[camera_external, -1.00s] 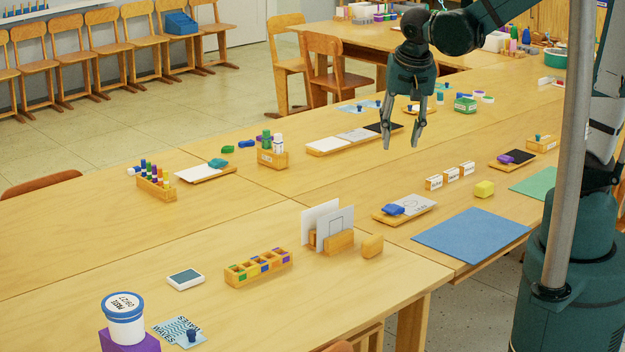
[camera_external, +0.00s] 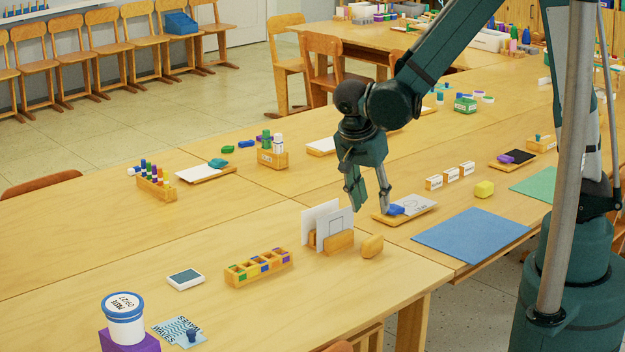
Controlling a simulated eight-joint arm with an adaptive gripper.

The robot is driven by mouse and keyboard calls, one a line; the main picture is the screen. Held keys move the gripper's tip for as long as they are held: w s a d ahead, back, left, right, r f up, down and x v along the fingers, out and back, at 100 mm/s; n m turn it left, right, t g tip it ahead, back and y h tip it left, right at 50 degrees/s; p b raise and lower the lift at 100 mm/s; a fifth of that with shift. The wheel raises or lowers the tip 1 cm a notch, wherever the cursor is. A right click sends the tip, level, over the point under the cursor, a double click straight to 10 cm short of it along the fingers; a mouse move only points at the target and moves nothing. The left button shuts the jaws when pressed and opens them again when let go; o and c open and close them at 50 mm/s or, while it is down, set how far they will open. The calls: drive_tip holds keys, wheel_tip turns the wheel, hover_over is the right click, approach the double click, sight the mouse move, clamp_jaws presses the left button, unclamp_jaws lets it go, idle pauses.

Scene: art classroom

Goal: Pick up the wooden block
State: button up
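A small plain wooden block (camera_external: 372,246) with rounded edges lies on the table, just right of the wooden card holder (camera_external: 339,243). My gripper (camera_external: 372,209) points down with its two fingers spread apart. It appears above the block, with a visible gap in the picture and nothing between the fingers. The exact height and depth of the fingertips relative to the block cannot be told from this one view. The block is fully visible.
White cards (camera_external: 321,222) stand upright in the holder, close to the block. A wooden tray (camera_external: 427,211) with a blue item (camera_external: 396,210) lies behind my right finger. A blue sheet (camera_external: 472,236) lies to the right. The table is clear in front of the block.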

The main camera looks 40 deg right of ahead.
sight(373, 237)
drive_tip(key=shift+m+h, duration=0.4)
drive_tip(key=shift+m, duration=0.4)
drive_tip(key=shift+w+a+f+b, duration=0.1)
drive_tip(key=shift+a+f+b, duration=0.15)
drive_tip(key=shift+f, duration=0.45)
drive_tip(key=shift+s+a+f+b, duration=0.1)
drive_tip(key=shift+a+f, duration=0.15)
drive_tip(key=shift+f, duration=0.5)
drive_tip(key=shift+w+a+f+b, duration=0.1)
drive_tip(key=shift+a+f+b, duration=0.15)
drive_tip(key=shift+f, duration=0.45)
drive_tip(key=shift+x, duration=1.3)
drive_tip(key=shift+f+b, duration=0.1)
drive_tip(key=shift+b, duration=0.2)
drive_tip(key=shift+b+x, duration=0.85)
drive_tip(key=shift+x, duration=1.65)
drive_tip(key=shift+s, duration=0.25)
drive_tip(key=c, duration=0.9)
